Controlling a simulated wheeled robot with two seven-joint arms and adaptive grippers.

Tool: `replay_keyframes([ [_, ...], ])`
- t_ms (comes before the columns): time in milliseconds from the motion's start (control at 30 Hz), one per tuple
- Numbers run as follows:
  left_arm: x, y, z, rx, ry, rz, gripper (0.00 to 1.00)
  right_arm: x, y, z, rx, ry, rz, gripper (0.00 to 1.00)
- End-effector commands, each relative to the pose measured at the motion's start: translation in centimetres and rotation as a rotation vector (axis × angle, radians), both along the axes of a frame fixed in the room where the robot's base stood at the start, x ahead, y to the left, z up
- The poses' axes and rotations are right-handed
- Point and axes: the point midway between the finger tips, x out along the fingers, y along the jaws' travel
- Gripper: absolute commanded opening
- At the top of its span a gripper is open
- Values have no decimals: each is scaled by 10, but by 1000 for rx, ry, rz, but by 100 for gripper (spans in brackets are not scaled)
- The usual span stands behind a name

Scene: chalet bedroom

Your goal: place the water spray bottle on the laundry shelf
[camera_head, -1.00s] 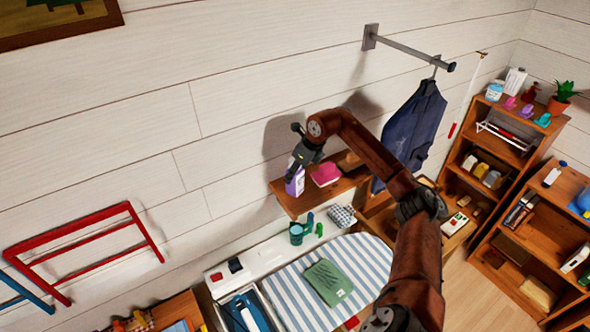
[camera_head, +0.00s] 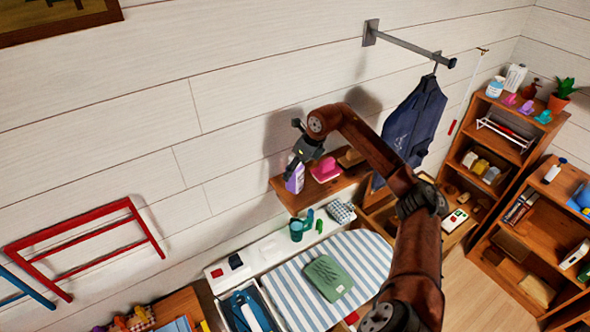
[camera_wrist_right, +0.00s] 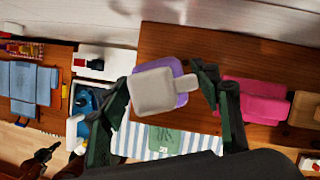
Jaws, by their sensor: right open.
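The spray bottle (camera_head: 294,178), a purple body with a pale top, is at the left end of the wooden wall shelf (camera_head: 304,204) and looks upright. My right gripper (camera_head: 300,158) is just above it, open. In the right wrist view the bottle's pale cap (camera_wrist_right: 154,92) shows from above between the two spread fingers, with the purple body partly hidden under it. The bare shelf (camera_wrist_right: 190,42) lies behind it. I cannot tell whether the fingers touch the bottle. My left gripper is not in view.
A pink item (camera_head: 325,170) and a brown block (camera_head: 350,158) sit to the right on the same shelf. Below is a striped ironing board (camera_head: 365,260) with a green folded cloth (camera_head: 328,278). A blue garment (camera_head: 412,125) hangs to the right, near my arm.

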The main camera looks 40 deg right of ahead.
Motion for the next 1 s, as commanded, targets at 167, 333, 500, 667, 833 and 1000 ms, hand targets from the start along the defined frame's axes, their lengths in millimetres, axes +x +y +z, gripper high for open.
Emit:
replay_keyframes([
  [167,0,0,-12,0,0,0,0,-10,-5,26,-5,-5,-1,57],
  [333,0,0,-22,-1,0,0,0,-24,-8,61,-5,-5,-1,57],
  [500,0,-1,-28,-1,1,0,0,-35,-11,88,-3,-3,-2,57],
  [667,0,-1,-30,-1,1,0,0,-41,-13,103,-1,0,-2,57],
  [833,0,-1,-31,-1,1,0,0,-43,-13,108,-1,0,0,57],
  [1000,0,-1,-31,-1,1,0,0,-43,-13,108,-1,0,0,57],
])
